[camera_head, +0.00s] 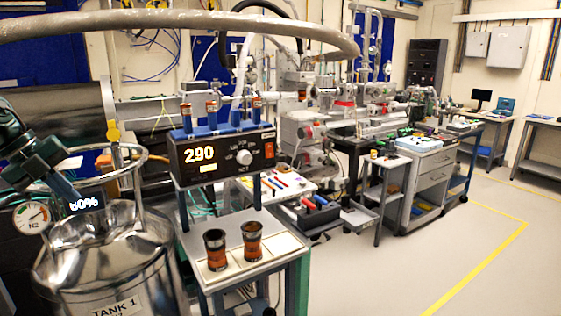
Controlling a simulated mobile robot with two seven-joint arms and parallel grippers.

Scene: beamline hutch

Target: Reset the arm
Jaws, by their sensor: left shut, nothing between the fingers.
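My left arm comes in from the left edge, dark green. Its gripper (64,188) is over the upper left side of a shiny steel tank labelled TANK 1 (105,262), close to the tank's ring handle. The fingers are small and dark here; they are shut with nothing seen between them. I cannot tell whether they touch the tank's fittings. My right gripper is not in view.
A controller reading 290 (222,155) stands above a small white-topped table with two amber-and-black cylinders (215,250) (252,241). A thick hose (180,18) arches overhead. Carts and beamline equipment stand behind. The floor (420,255) at right is clear, with yellow lines.

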